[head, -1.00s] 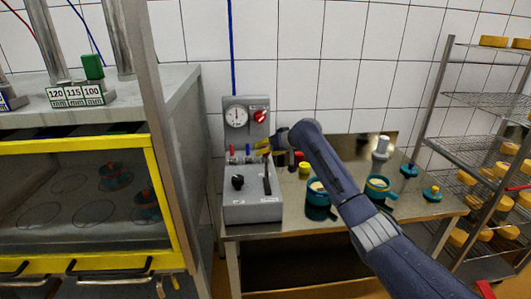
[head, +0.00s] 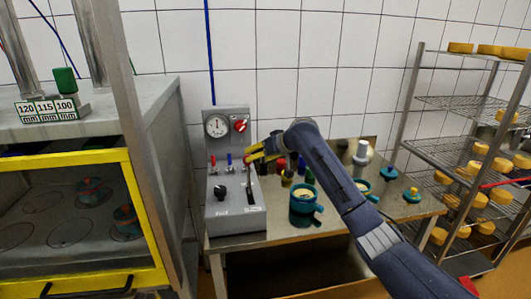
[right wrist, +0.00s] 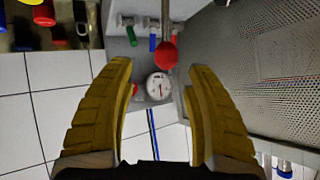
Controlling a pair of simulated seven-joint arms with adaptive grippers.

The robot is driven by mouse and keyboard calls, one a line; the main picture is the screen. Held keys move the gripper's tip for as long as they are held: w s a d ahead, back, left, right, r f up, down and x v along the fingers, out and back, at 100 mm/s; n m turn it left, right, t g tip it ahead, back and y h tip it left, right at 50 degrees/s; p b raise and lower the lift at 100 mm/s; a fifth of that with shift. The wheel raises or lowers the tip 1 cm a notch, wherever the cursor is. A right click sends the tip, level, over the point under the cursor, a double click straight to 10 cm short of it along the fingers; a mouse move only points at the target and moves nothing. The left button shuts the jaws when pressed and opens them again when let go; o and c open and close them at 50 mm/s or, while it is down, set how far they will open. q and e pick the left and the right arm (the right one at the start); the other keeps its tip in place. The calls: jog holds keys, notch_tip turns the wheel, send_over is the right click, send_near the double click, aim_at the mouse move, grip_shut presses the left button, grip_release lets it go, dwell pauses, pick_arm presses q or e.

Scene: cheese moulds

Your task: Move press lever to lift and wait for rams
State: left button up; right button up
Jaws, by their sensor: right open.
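The grey control box (head: 233,211) stands on the steel bench, with a round gauge (head: 216,126), a red rotary knob (head: 241,125) and small red and blue handles. A black lever (head: 250,191) stands in a slot on its sloped face. My right gripper (head: 256,154), with yellow fingers, is at the box's right side. In the right wrist view its fingers are open and empty, and a red ball knob (right wrist: 168,54) on a rod lies ahead, between the fingertips' lines, apart from both. Silver press rams (head: 17,40) show above the cabinet at left. My left gripper is out of view.
A yellow-framed press guard (head: 128,215) stands at left, with teal moulds (head: 126,218) behind it. Teal moulds (head: 302,205) and small items crowd the bench (head: 335,222) under my right arm. A wire rack (head: 440,102) with cheeses is at right.

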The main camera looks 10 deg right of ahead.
jog(key=shift+v, duration=2.15)
jog(key=shift+f, duration=0.15)
jog(key=shift+c, duration=0.6)
jog(key=shift+h, duration=0.6)
jog(key=d+f, duration=0.1)
jog(key=d, duration=0.1)
jog(key=s+d+f, duration=0.1)
jog(key=d+f, duration=0.1)
jog(key=shift+f, duration=0.2)
jog(key=c, duration=0.6)
jog(key=s+n, duration=0.1)
jog(key=s+d+f+n+t, duration=0.1)
jog(key=n, duration=0.1)
jog(key=d+n, duration=0.1)
jog(key=shift+s+f+n+h, duration=0.2)
jog(key=shift+s+n+h, duration=0.1)
jog(key=shift+s, duration=0.1)
grip_shut()
jog(key=n+t+y, duration=0.3)
jog(key=n, duration=1.1)
send_near(245, 161)
jog(key=x, duration=0.7)
jog(key=shift+w, duration=0.15)
